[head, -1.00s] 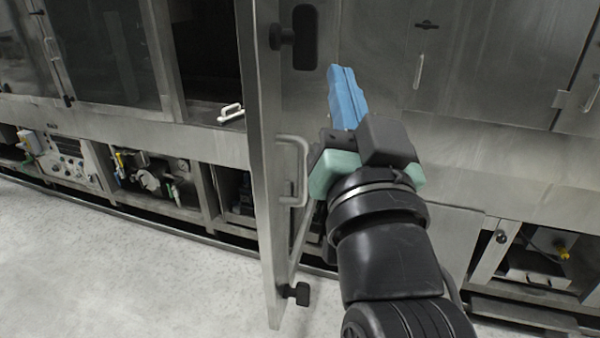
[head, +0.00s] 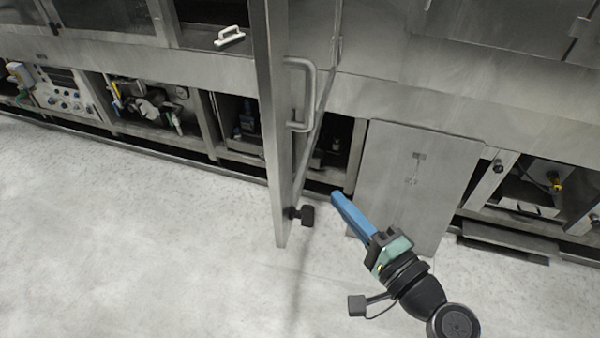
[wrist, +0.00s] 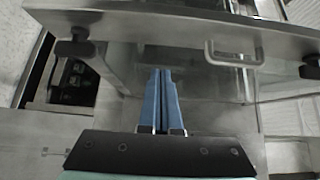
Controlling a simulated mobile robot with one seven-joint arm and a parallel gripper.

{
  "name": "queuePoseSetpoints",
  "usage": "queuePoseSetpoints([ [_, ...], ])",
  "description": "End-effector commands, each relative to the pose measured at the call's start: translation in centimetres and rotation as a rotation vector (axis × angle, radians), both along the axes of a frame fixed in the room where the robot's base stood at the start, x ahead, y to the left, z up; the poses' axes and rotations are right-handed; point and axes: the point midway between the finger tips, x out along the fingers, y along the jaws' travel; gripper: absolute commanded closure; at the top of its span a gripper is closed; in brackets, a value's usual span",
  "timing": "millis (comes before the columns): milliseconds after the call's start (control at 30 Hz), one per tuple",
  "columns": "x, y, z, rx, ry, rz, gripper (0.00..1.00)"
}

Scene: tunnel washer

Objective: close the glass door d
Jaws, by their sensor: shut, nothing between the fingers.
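The open glass door d (head: 266,120) stands out from the machine front, seen nearly edge-on, with a metal frame. Its bar handle (head: 310,95) is on the right side, and a black knob (head: 307,215) is near its lower end. My gripper (head: 338,198) has blue fingers, shut and empty, to the right of the door's lower end, apart from it in the picture. In the wrist view, the fingers (wrist: 161,75) point toward the door frame (wrist: 170,29); the handle (wrist: 235,60) is right of the fingertips. I cannot tell how large the gap is.
A white handle (head: 229,37) lies at the opening left of the door. Open lower bays with equipment (head: 150,98) line the machine. A metal panel (head: 415,180) is behind my gripper. The pale floor (head: 130,240) is clear at left.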

Motion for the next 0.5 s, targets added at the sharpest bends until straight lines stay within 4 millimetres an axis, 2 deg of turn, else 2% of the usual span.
queuePoseSetpoints([
  [100, 2.4, 1.6, 0.4, 0.000, 0.000, 0.004, 1.00],
  [267, 5.2, 3.3, 0.4, -0.001, -0.001, 0.002, 1.00],
  [400, 5.5, 5.5, 0.3, -0.002, 0.002, 0.003, 1.00],
  [500, 5.7, 6.4, 0.2, -0.004, 0.000, 0.001, 1.00],
])
